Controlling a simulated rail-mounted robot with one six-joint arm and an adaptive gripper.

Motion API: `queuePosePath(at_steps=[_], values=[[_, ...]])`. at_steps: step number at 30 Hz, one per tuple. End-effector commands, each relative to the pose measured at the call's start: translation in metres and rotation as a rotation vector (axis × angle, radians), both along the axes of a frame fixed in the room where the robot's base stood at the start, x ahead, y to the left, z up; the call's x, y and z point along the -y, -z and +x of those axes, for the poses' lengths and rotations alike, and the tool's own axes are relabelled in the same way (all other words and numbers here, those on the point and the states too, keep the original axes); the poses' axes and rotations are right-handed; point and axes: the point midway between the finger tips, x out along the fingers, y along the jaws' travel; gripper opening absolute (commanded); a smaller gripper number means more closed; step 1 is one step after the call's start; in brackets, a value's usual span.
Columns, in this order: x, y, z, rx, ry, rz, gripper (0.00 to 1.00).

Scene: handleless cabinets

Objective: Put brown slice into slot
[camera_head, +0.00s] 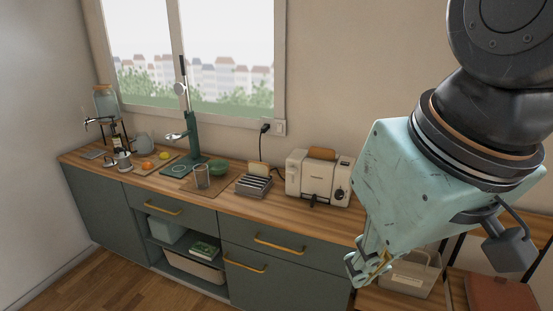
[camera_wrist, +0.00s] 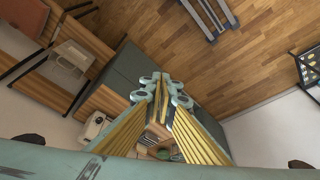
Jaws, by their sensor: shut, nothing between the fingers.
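A cream toaster (camera_head: 312,181) stands on the wooden counter, with a brown slice (camera_head: 321,154) showing above its top. A paler slice (camera_head: 258,168) stands in a dark slotted rack (camera_head: 254,186) left of the toaster. My gripper (camera_head: 366,275) is in front of the counter, to the right of and nearer than the toaster, apart from both slices. In the wrist view its fingers (camera_wrist: 164,90) are together and empty. The toaster also shows small at the lower left there (camera_wrist: 95,125). The inside of the toaster is hidden.
A green bowl (camera_head: 218,167), a glass (camera_head: 201,177) and a green stand (camera_head: 193,145) are left of the rack. A black cord (camera_head: 264,140) runs from the wall socket behind the rack. Drawers with gold handles (camera_head: 279,246) are below. A bin (camera_head: 409,277) is beside my gripper.

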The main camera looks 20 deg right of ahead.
Motion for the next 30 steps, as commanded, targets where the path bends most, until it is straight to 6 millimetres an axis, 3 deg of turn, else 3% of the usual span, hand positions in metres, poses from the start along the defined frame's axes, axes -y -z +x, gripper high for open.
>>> queuePosePath(at_steps=[2, 9, 22, 30], values=[[0.000, 0.000, 0.000, 0.000, 0.000, 0.000, 0.02], [0.000, 0.000, 0.000, 0.000, 0.000, 0.000, 0.24], [0.001, -0.003, 0.004, -0.002, -0.003, -0.002, 0.24], [0.006, -0.025, 0.028, -0.014, -0.028, -0.017, 0.24]])
